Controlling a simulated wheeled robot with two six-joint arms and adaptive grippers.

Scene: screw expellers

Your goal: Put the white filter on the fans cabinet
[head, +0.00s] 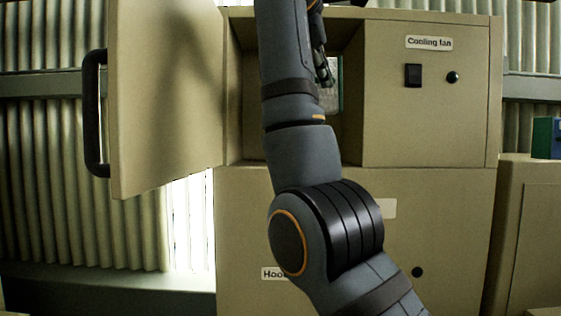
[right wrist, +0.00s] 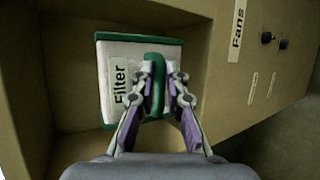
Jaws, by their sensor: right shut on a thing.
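The white filter (right wrist: 119,62) has green edges, a green handle and a "Filter" label. In the right wrist view it sits inside an open compartment. My right gripper (right wrist: 158,82) is shut on the green handle, one finger on each side. In the head view my right arm reaches up across the open compartment and hides most of it. Only a small part of the filter (head: 334,98) shows beside the arm, and my right gripper (head: 324,68) is partly seen there. The cabinet (head: 430,130) labelled "Cooling fan" holds this compartment. My left gripper is out of view.
The cabinet's door (head: 165,100) with a black handle (head: 92,112) stands open at the left. A panel labelled "Fans" (right wrist: 237,28) with dark knobs is right of the compartment in the wrist view. A black switch (head: 413,75) is on the cabinet front. A lower cabinet (head: 455,235) stands below.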

